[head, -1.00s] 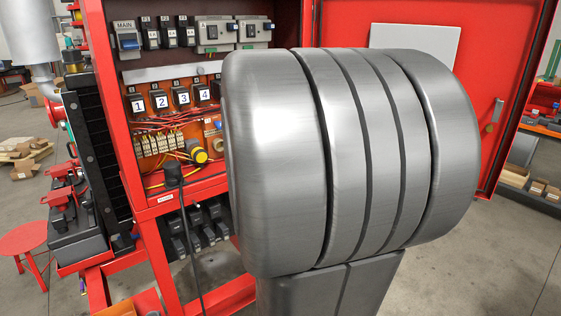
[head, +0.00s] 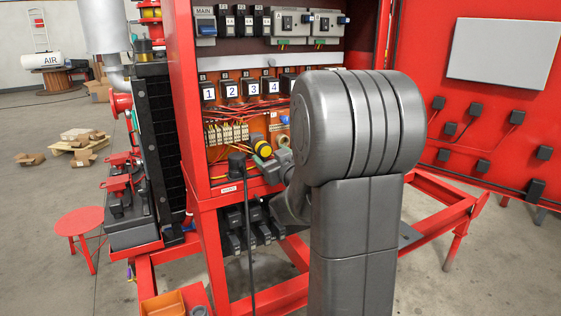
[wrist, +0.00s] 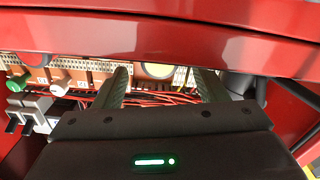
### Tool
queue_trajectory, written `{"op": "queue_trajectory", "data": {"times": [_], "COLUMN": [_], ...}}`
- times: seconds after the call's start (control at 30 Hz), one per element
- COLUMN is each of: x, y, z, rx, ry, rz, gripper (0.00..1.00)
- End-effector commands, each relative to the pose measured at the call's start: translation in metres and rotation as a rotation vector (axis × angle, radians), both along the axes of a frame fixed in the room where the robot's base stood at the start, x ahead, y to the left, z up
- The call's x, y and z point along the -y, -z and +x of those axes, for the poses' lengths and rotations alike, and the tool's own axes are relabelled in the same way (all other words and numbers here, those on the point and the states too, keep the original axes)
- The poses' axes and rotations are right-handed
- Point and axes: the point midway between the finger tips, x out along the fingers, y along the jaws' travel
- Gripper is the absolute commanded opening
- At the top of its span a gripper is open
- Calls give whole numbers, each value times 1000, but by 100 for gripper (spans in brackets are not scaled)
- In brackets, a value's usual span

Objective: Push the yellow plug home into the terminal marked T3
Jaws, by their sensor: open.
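In the head view a round yellow-and-black piece (head: 260,144) sits low in the open cabinet, right of a row of pale terminal blocks (head: 227,133). I cannot tell whether it is the yellow plug, and no T3 mark is readable. My gripper (wrist: 163,80) shows in the wrist view, open, its two fingers apart and pointing into the cabinet. A pale yellow round face (wrist: 157,70) shows between and beyond the fingers, partly cut off by a red edge. I see nothing held. In the head view my arm hides most of the gripper.
A red cabinet edge (wrist: 150,38) crosses the wrist view close above the fingers. Red wires (wrist: 150,99) run behind them. A green knob (wrist: 18,82) and a white knob (wrist: 60,85) are at left. A black plug with a hanging cable (head: 237,163) stands at the cabinet's front lip.

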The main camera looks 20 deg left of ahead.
Motion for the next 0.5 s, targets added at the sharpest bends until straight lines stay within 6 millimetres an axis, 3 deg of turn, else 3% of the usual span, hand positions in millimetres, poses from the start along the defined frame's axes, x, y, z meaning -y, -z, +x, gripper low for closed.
{"op": "queue_trajectory", "data": {"times": [0.2, 0.5], "x": [-30, -47], "y": [0, 0], "z": [25, 41], "rx": [-2, -1], "ry": [-1, 1], "rz": [0, 1], "gripper": [66, 66]}}
